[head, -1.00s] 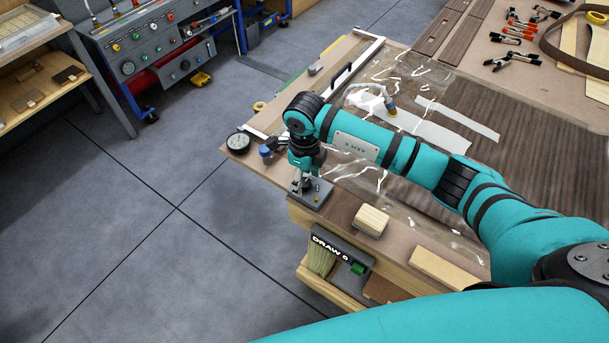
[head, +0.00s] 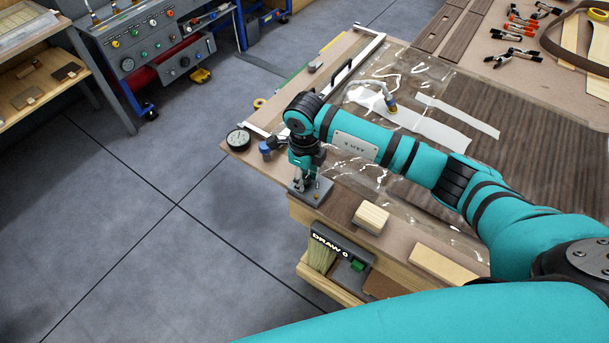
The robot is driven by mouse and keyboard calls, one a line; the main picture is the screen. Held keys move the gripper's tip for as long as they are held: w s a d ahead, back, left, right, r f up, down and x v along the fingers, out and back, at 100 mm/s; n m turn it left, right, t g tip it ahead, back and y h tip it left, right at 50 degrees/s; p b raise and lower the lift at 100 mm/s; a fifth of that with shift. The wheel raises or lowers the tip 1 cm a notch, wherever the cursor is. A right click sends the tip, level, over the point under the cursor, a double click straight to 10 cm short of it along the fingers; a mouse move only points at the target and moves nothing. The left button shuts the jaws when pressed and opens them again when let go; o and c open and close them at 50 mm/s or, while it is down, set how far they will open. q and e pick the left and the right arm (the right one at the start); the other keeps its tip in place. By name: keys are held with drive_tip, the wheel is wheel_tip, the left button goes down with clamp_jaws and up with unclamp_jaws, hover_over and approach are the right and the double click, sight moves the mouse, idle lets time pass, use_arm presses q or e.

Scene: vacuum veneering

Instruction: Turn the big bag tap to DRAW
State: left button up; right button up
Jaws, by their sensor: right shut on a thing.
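The big bag tap sits on a grey plate (head: 318,192) at the near left corner of the bench. My right gripper (head: 301,184) points straight down over this plate, shut on the tap's handle. The fingers and wrist hide most of the handle, so its exact angle cannot be told. A dark box below the bench edge carries a white "DRAW 0" label (head: 329,244) and a green part. The clear bag (head: 440,72) lies over the dark veneer, with glossy wrinkles, partly behind my right arm. My left gripper is not in view.
A round gauge (head: 238,140) and a blue-knobbed fitting (head: 268,148) stand close left of the gripper. A wooden block (head: 371,217) lies to its right. Open floor lies left of the bench.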

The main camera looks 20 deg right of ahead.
sight(305, 179)
drive_tip(key=shift+m, duration=0.3)
drive_tip(key=shift+f+m+b, duration=0.1)
drive_tip(key=shift+m+b, duration=0.6)
drive_tip(key=shift+m, duration=0.3)
drive_tip(key=m+b, duration=0.1)
drive_tip(key=m, duration=0.2)
drive_tip(key=shift+m, duration=0.3)
drive_tip(key=m+b, duration=0.1)
drive_tip(key=m, duration=0.2)
drive_tip(key=shift+b, duration=0.3)
drive_tip(key=shift+m, duration=1.3)
drive_tip(key=shift+b, duration=0.3)
drive_tip(key=o, duration=1.2)
drive_tip(key=shift+c, duration=0.2)
wheel_tip(305, 179, up, 12)
